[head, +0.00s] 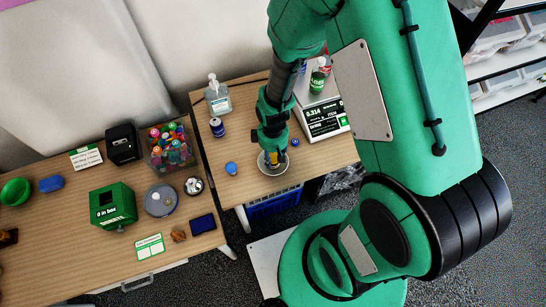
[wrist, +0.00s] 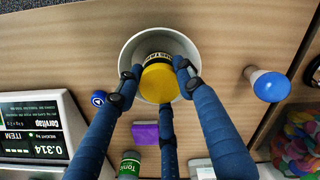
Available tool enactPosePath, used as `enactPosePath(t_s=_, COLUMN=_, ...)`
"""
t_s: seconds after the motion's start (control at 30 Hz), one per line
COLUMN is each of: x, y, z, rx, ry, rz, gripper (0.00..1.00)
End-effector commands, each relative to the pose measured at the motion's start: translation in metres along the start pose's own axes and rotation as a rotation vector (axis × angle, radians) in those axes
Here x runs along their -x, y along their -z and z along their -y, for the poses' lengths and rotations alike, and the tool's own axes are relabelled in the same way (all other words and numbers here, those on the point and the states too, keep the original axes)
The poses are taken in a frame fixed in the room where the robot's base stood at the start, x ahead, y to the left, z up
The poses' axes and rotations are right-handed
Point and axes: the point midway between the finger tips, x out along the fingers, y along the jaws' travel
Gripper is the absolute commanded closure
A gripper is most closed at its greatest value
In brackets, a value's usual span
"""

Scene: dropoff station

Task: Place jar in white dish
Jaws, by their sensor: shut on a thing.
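The jar (wrist: 160,84) has a yellow lid and a dark label with pale lettering. My gripper (wrist: 155,76) has its blue-grey fingers closed around the jar. The white dish (wrist: 127,54) is round and surrounds the jar in the wrist view. In the head view my gripper (head: 271,151) points down over the dish (head: 284,169), near the table's front edge. The jar is mostly hidden there by my gripper. I cannot tell whether the jar's base touches the dish floor.
A scale (head: 325,118) stands behind and right of the dish. A blue-topped object (wrist: 268,85), a small blue round item (wrist: 98,98) and a purple block (wrist: 145,133) lie close by. A pump bottle (head: 217,97) and a can (head: 217,127) stand further back left.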

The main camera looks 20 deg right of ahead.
Motion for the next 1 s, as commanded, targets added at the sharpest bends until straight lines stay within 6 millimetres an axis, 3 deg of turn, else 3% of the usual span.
enactPosePath(t_s=0.33, x=-0.003, y=0.000, z=0.000, rx=0.000, ry=0.000, rz=0.000, gripper=0.90)
enactPosePath(t_s=0.37, x=-0.003, y=0.000, z=0.000, rx=0.000, ry=0.000, rz=0.000, gripper=0.61)
enactPosePath(t_s=0.47, x=-0.002, y=0.000, z=0.000, rx=0.000, ry=0.000, rz=0.000, gripper=0.44)
enactPosePath(t_s=0.83, x=-0.001, y=0.000, z=0.000, rx=0.000, ry=0.000, rz=0.000, gripper=0.44)
enactPosePath(t_s=1.0, x=0.009, y=0.000, z=0.000, rx=0.000, ry=0.000, rz=0.000, gripper=0.44)
